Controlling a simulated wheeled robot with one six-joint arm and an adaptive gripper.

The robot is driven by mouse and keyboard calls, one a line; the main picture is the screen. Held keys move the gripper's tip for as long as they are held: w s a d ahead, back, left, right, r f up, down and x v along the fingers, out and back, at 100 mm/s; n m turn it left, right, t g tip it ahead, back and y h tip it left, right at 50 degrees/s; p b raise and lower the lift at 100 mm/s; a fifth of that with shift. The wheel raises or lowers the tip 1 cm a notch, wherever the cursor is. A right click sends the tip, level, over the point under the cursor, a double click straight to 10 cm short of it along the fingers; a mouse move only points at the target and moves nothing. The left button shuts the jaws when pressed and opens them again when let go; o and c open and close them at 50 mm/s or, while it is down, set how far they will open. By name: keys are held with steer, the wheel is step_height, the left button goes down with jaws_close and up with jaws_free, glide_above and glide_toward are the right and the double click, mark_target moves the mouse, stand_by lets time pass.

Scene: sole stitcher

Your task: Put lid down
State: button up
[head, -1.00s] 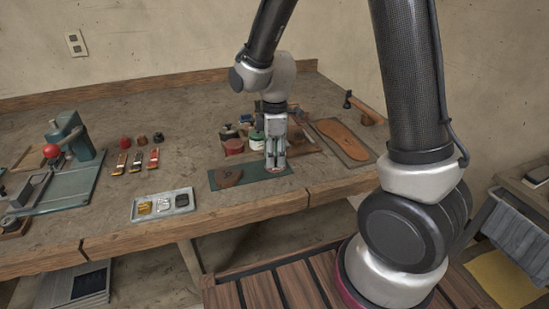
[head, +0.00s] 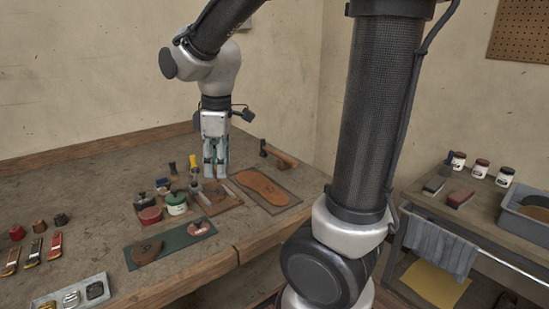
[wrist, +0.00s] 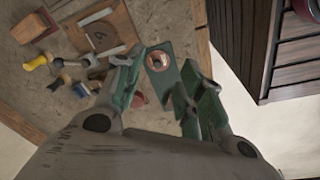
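My gripper (head: 215,172) points down over the table, behind the green mat (head: 172,244). Its fingers stand apart in the wrist view (wrist: 165,78), with nothing held between them. A small round brown piece with a paler middle, perhaps the lid (head: 199,228), lies on the mat's right end; it shows as a coppery disc in the wrist view (wrist: 158,61). A brown leather piece (head: 147,251) lies on the mat's left part. A red tin (head: 150,216) and a green jar with a pale top (head: 176,204) stand behind the mat.
A wooden board (head: 216,198) with tools and a brown sole (head: 262,187) lie right of the jars. A hammer (head: 279,156) is farther back. A metal tray (head: 73,298) is at front left. A side bench with pots (head: 482,168) stands at right.

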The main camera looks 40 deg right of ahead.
steer(key=s+d+r+m+t, duration=0.1)
steer(key=s+d+r+m, duration=0.1)
steer(key=s+d+m, duration=0.2)
steer(key=s+d+r+m+t, duration=0.2)
steer(key=s+d+m, duration=0.3)
steer(key=s, duration=0.5)
steer(key=shift+s+r+m, duration=0.2)
steer(key=shift+r+m, duration=0.15)
steer(key=shift+m, duration=0.65)
